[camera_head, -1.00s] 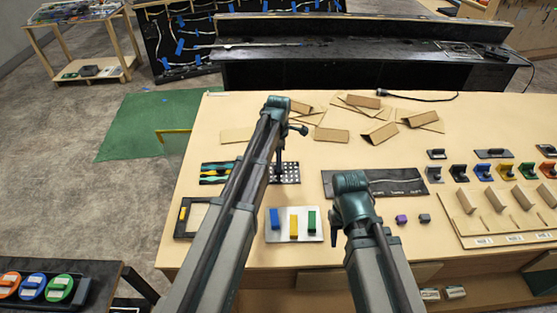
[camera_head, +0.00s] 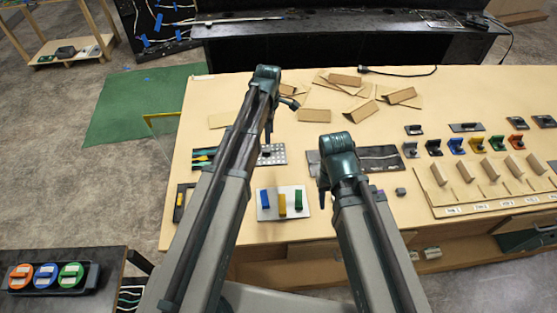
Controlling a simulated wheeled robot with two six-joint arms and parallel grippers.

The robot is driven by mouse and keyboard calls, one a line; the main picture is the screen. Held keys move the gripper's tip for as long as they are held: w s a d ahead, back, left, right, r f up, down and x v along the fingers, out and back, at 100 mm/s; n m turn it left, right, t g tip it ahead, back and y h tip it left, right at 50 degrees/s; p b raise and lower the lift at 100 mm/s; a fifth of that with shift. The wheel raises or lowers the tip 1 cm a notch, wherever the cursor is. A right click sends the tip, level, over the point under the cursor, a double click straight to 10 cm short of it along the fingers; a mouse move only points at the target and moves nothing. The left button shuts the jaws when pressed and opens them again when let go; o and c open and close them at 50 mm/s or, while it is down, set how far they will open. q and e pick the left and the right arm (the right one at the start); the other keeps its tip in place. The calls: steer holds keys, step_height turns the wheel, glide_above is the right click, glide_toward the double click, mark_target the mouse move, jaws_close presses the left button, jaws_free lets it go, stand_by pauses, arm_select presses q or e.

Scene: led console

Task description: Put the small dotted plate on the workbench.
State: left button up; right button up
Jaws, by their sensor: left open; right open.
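The small dotted plate (camera_head: 272,154) lies on the wooden workbench (camera_head: 240,88), left of its middle, partly hidden behind my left arm. It looks grey with rows of dots. My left gripper (camera_head: 269,140) is open and points down beside my forearm, at the far side of the plate in the picture. I cannot tell whether it touches the plate. My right gripper (camera_head: 323,188) is open, mostly hidden by its arm, near the front edge of a dark panel (camera_head: 380,158).
A light tray (camera_head: 268,214) with blue, yellow and green blocks lies in front of the plate. Cardboard pieces (camera_head: 315,115) lie farther back. Coloured clamps and a slotted wooden rack (camera_head: 450,190) fill the right side. A side table with coloured discs (camera_head: 47,276) stands at front left.

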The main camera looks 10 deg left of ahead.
arm_select(q)
steer(key=s+d+m, duration=0.5)
steer(key=s+m, duration=0.6)
steer(key=s+d+m+y, duration=0.1)
steer(key=s+d+m, duration=0.4)
steer(key=s+m, duration=0.6)
steer(key=shift+s+d, duration=0.15)
steer(key=shift+s, duration=0.2)
steer(key=shift+r, duration=0.1)
arm_select(e)
steer(key=shift+s, duration=0.1)
